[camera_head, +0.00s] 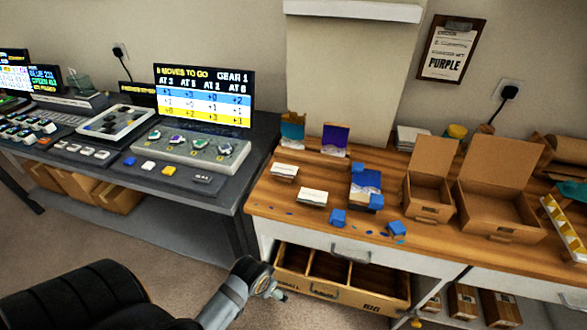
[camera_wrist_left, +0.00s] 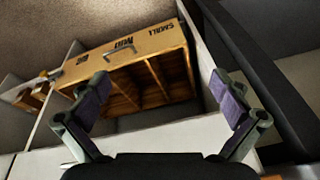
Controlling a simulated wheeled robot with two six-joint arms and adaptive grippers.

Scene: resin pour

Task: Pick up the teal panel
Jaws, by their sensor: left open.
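A teal panel (camera_head: 292,131) stands upright at the back of the wooden worktop, against the wall. A purple panel (camera_head: 334,141) stands just right of it. My left gripper shows in the left wrist view (camera_wrist_left: 160,92), open and empty, its two fingers spread wide. In the head view my left gripper (camera_head: 277,293) is small, low in front of the worktop, well below and apart from the teal panel. The teal panel is not in the left wrist view. My right gripper is in neither view.
An open divided drawer box (camera_head: 345,299) juts out below the worktop (camera_head: 290,205); it also fills the upper middle of the left wrist view (camera_wrist_left: 160,47). White stacks and blue blocks (camera_head: 338,217) lie in front of the panels. Open cardboard boxes (camera_head: 428,196) stand to the right.

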